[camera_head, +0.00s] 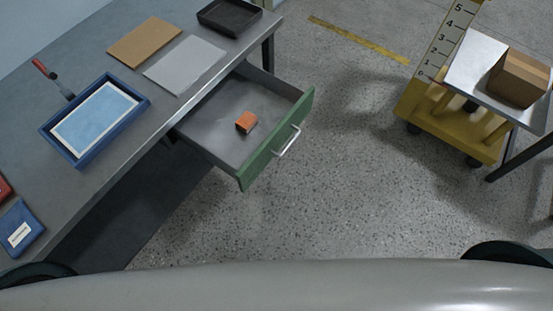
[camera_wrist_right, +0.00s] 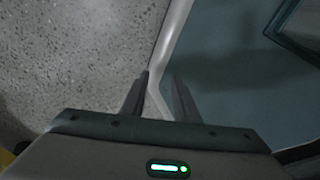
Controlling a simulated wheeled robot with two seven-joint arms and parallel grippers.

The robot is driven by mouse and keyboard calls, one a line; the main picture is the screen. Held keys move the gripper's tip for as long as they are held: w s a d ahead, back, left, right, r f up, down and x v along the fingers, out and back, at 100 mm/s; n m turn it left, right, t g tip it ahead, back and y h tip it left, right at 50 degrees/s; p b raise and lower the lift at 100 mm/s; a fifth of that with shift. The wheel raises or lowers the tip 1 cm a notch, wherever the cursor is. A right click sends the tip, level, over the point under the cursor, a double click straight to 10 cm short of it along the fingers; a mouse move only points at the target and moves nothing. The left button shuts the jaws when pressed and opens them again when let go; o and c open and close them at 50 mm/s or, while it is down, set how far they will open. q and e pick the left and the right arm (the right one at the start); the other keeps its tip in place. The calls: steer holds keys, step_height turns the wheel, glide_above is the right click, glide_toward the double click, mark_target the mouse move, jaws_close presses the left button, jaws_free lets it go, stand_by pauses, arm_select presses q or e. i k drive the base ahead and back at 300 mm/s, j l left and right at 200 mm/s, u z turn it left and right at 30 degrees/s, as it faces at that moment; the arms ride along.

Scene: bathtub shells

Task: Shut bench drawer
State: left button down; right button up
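The bench drawer (camera_head: 222,129) stands pulled out from the grey workbench (camera_head: 178,101) in the head view. It has grey walls, a green front (camera_head: 277,140) and a pale metal bar handle (camera_head: 288,141). A small orange block (camera_head: 246,122) lies inside it. Neither gripper shows in the head view. In the right wrist view my right gripper (camera_wrist_right: 157,90) has its two fingers apart, with a pale strip visible between them. I cannot tell what the strip is or whether the fingers touch it. My left gripper is in neither view.
A blue tray (camera_head: 143,103), a tan board (camera_head: 144,41), a grey sheet (camera_head: 185,64) and a dark tray (camera_head: 229,18) are on the bench. A yellow cart (camera_head: 446,134) and a side table with a cardboard box (camera_head: 518,77) stand right. Speckled floor before the drawer is clear.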

mark_target(209, 129)
steer(key=k+l, duration=0.1)
steer(key=l, duration=0.35)
steer(key=k+l, duration=0.1)
steer(key=l, duration=0.4)
steer(key=k+l, duration=0.1)
steer(key=l, duration=0.35)
steer(key=k+l, duration=0.1)
steer(key=l, duration=0.35)
steer(key=k+l, duration=0.1)
steer(key=l, duration=0.35)
